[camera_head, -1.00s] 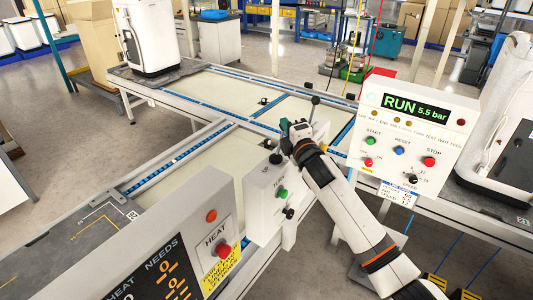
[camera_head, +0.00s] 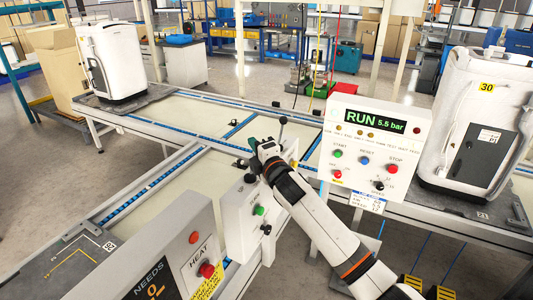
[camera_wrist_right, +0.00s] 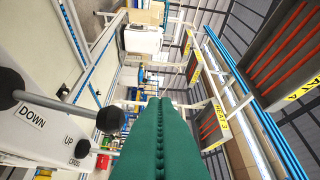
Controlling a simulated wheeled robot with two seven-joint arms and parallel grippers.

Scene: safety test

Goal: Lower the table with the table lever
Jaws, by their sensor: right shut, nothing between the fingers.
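A lever with a black ball end (camera_head: 283,119) on a thin rod stands just beyond my right gripper (camera_head: 259,148). In the right wrist view the lever's ball (camera_wrist_right: 110,120) is at the left of the fingers, its rod running left to a dark round pivot (camera_wrist_right: 8,88). A white plate there reads DOWN (camera_wrist_right: 32,117) and UP (camera_wrist_right: 68,141). My right gripper's green fingers (camera_wrist_right: 158,105) are pressed together, empty, and appear apart from the ball. The lower rod is hidden behind the gripper in the head view. Which surface the lever moves cannot be told. My left gripper is out of view.
A white button box (camera_head: 240,215) stands below the right gripper. The RUN panel (camera_head: 376,148) is to its right, the HEAT panel (camera_head: 175,255) at lower left. Cream tables with blue-edged rails (camera_head: 190,120) lie behind. White machines (camera_head: 112,60) (camera_head: 470,125) stand on both sides.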

